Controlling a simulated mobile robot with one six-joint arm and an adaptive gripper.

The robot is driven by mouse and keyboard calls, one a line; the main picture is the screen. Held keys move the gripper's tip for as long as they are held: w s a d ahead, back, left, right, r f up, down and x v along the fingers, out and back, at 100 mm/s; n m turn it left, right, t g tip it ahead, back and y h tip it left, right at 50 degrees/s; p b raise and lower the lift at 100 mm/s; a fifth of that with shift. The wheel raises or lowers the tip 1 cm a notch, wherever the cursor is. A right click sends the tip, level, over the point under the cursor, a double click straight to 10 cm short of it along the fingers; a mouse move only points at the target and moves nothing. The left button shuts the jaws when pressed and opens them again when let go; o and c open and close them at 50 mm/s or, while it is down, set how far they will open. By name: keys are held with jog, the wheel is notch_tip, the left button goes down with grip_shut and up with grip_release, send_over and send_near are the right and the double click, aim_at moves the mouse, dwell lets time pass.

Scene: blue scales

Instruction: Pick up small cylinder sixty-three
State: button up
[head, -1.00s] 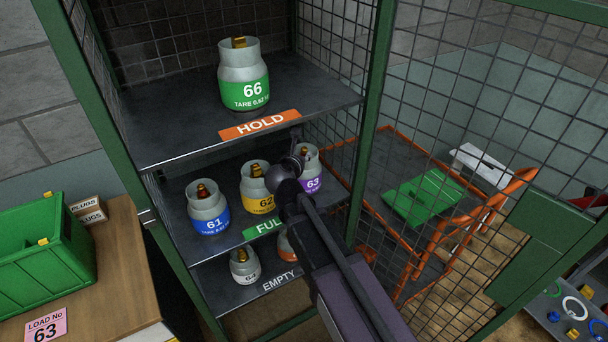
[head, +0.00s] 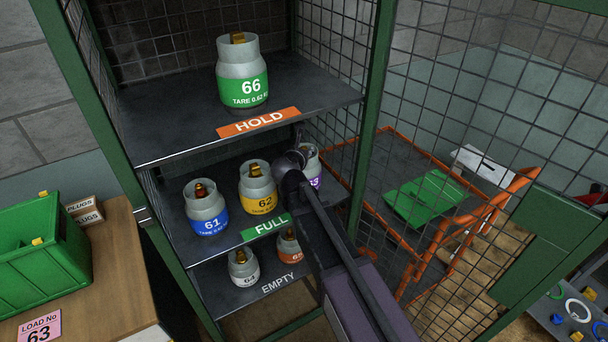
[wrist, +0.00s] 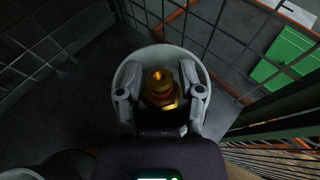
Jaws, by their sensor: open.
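Small cylinder sixty-three (head: 314,182), grey with a purple label, stands at the right end of the FULL shelf, partly hidden behind my arm in the head view. In the wrist view its pale collar (wrist: 137,66) rings a brass valve (wrist: 160,86). My gripper (wrist: 160,92) is open, with one finger on each side of the valve, inside the collar's outline. A gap shows between the left finger and the valve; I cannot tell whether the right finger touches it.
Cylinder 62 (head: 258,190) stands just left of sixty-three, and cylinder 61 (head: 206,210) farther left. Cylinder 66 (head: 242,75) is on the HOLD shelf (head: 160,135) above. The mesh cage wall (head: 335,120) is close on the right. Two small cylinders stand on the EMPTY shelf.

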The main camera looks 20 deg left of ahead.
grip_shut()
jog(key=shift+r, duration=0.15)
dwell(0.4)
jog(key=shift+r+p, duration=1.7)
jog(key=shift+p, duration=0.15)
jog(key=s+d, duration=0.3)
jog(key=s, duration=0.4)
jog(key=s+d+r+p, duration=0.1)
jog(key=s+d, duration=0.3)
jog(key=s, duration=0.3)
jog(key=shift+d+r, duration=0.15)
jog(key=shift+d, duration=0.1)
